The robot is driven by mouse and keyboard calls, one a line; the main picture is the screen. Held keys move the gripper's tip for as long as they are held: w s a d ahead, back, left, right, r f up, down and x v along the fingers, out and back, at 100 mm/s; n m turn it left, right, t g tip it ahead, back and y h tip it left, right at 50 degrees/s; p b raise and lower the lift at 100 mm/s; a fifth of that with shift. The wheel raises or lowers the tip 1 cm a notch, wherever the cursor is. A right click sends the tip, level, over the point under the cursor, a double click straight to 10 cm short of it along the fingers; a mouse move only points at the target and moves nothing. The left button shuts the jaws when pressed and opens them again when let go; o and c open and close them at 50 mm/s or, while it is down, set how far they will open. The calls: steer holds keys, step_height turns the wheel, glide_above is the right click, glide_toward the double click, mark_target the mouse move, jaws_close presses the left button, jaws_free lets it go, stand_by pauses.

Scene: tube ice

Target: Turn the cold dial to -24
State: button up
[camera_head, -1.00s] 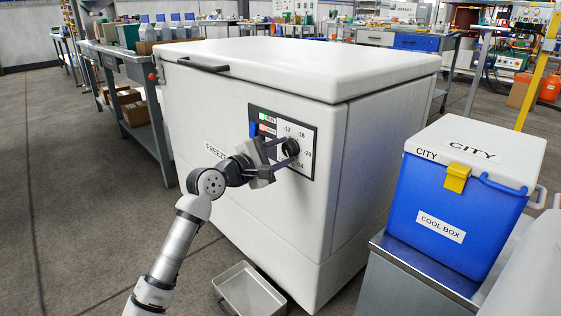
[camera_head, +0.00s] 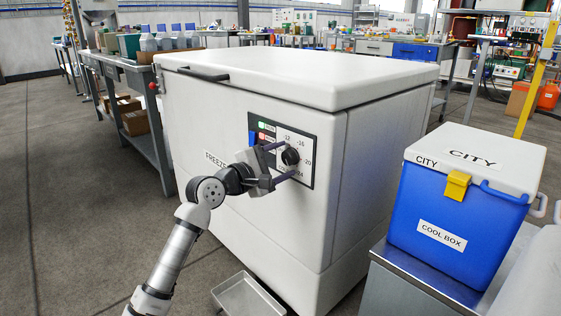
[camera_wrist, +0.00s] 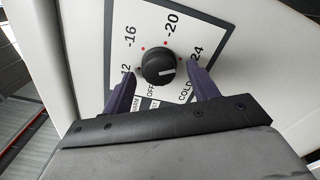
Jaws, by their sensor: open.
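The cold dial (camera_head: 290,157) is a round black knob on the freezer's control panel (camera_head: 309,135). In the wrist view the dial (camera_wrist: 158,67) carries a white mark pointing right, on the side of the -24 label (camera_wrist: 196,56); I cannot tell its exact alignment. The labels -12, -16 and -20 run round the other side. My gripper (camera_head: 284,161) is open in front of the panel. Its two purple fingers stand on either side of the dial, with visible gaps in the wrist view (camera_wrist: 162,70).
The white freezer (camera_head: 240,215) fills the middle. A metal tray (camera_head: 247,299) lies on the floor below my arm. A blue cool box (camera_head: 430,215) stands on a metal table (camera_head: 400,290) at right. The floor (camera_head: 90,220) at left is clear.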

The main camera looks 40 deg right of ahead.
steer(key=s+a+p, duration=0.1)
steer(key=a, duration=1.2)
steer(key=shift+a+p, duration=0.4)
